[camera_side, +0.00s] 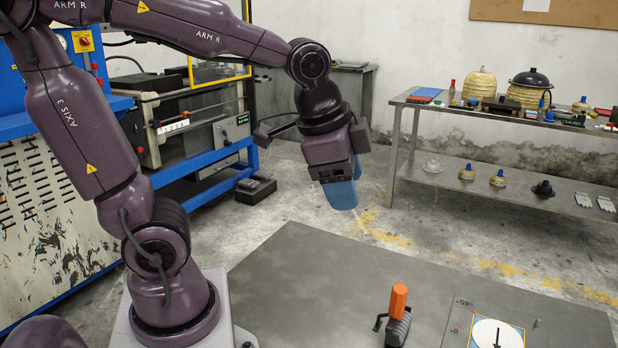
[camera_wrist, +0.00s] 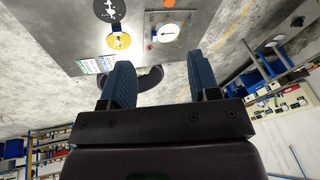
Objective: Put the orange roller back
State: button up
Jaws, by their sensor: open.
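An orange cylinder (camera_side: 398,302), which looks like the roller, stands nearly upright on a dark grey holder (camera_side: 397,331) with a small black lever at its left. It is on the grey table near the bottom of the side view. I cannot tell whether it is seated in the holder or part of it. My gripper (camera_side: 341,194) hangs above and behind it, well apart, with blue fingers pointing down. In the wrist view my gripper (camera_wrist: 161,80) is open, with nothing between the fingertips. The roller is not clear in the wrist view.
The grey table (camera_side: 300,285) has much bare room at the left. A panel with a white dial and black arrow (camera_side: 497,335) lies right of the holder, and also shows in the wrist view (camera_wrist: 168,29). A metal shelf (camera_side: 500,185) with several objects stands behind.

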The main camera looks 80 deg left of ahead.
jog(key=s+r+n+t, duration=0.1)
jog(key=s+n, duration=0.4)
jog(key=shift+s+d+r+n+t+h, duration=0.25)
jog(key=shift+s+d+n+t+h, duration=0.05)
jog(key=shift+s+d, duration=0.1)
